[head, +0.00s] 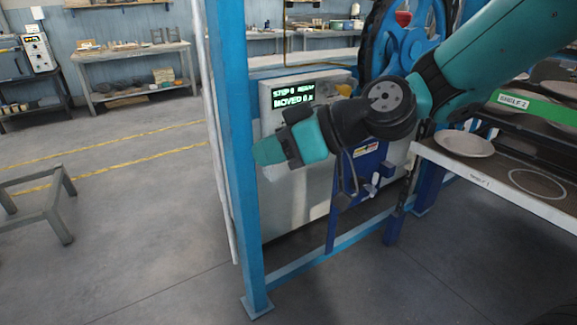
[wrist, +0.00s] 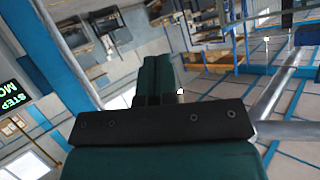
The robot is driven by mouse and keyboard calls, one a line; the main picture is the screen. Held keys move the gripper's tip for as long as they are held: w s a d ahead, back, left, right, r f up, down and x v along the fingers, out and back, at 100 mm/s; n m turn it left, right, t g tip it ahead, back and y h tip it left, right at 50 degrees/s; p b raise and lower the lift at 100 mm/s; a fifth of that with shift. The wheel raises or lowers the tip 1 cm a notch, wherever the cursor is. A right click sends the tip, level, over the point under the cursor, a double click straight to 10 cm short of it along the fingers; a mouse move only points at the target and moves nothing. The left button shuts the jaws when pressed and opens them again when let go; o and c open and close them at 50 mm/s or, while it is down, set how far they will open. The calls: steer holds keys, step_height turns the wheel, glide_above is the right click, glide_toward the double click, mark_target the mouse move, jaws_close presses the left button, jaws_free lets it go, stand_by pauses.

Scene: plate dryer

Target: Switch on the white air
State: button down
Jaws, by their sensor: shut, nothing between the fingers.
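My gripper (head: 268,151) is teal and points left in the head view, in front of the grey control cabinet (head: 300,205). Its two fingers are together and empty; they also show in the wrist view (wrist: 155,78). A small white handle-like part (head: 373,187) sits low on a blue panel (head: 367,165), right of and below my gripper and apart from it. I cannot tell for sure whether this is the white air control or how it is set. My arm hides part of the cabinet and panel.
A lit display (head: 293,95) tops the cabinet. A blue post (head: 237,150) stands close left of my gripper. A shelf with a plate (head: 464,144) is at right. A blue wheel (head: 408,35) stands behind. Open floor (head: 140,215) lies left.

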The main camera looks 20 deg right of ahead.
steer(key=w+d+f+m+t+h+b, duration=0.5)
steer(key=w+d+f+m+t+b, duration=0.2)
steer(key=w+d+f+t+b, duration=0.5)
steer(key=w+d+f+t, duration=0.1)
steer(key=w+d+f, duration=0.3)
steer(key=w, duration=0.2)
steer(key=shift+w+f+t, duration=0.2)
steer(key=shift+f+t, duration=0.1)
steer(key=shift+d, duration=0.1)
steer(key=p+x, duration=1.2)
steer(key=x, duration=0.2)
steer(key=shift+d, duration=0.1)
